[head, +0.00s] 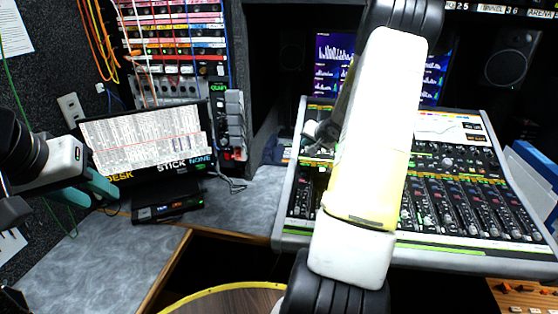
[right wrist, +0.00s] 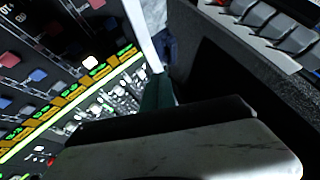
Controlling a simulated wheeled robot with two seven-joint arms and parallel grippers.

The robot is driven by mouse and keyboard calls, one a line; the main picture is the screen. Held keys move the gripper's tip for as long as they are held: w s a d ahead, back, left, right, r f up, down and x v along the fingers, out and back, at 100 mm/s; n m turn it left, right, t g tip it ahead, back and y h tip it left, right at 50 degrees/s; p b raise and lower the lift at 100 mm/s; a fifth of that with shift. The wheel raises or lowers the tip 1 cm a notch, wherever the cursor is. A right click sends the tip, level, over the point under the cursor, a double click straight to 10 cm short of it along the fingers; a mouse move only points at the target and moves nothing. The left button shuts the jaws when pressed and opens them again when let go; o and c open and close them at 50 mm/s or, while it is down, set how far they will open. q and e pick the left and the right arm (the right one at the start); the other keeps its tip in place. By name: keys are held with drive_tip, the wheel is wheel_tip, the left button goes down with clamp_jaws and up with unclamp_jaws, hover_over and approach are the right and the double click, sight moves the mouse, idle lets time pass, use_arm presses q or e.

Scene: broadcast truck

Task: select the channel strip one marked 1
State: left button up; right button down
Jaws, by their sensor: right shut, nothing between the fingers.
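The mixing console (head: 462,248) stands at the right in the head view, with rows of channel strips and faders. My right arm crosses in front of it and hides its middle. No strip number 1 is legible, so I cannot tell which strip is marked 1. The right wrist view shows part of a panel with red and blue caps, a row of yellow-lit labels (right wrist: 72,92) and a white-lit button (right wrist: 90,62). My right gripper (right wrist: 157,92) is shut and empty near this panel; contact cannot be told. My left gripper (head: 97,194) is open and empty at the left, in front of a monitor.
The monitor (head: 150,140) and a small black device (head: 165,207) stand on the grey desk (head: 110,258). A patch panel with cables (head: 180,45) is behind them. A speaker (head: 510,62) stands at the back right. The desk's left front is clear.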

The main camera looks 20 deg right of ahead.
idle(0.3)
hover_over(305, 171)
drive_tip(key=shift+s+f, duration=0.15)
drive_tip(key=shift+f, duration=4.2)
drive_tip(key=shift+f, duration=0.4)
drive_tip(key=shift+f, duration=0.45)
drive_tip(key=shift+r, duration=0.85)
drive_tip(key=shift+s+a+r, duration=0.1)
drive_tip(key=shift+s+r, duration=0.1)
drive_tip(key=shift+r, duration=1.05)
drive_tip(key=shift+s+a+r, duration=0.1)
drive_tip(key=shift+s+r, duration=0.05)
drive_tip(key=shift+r, duration=1.1)
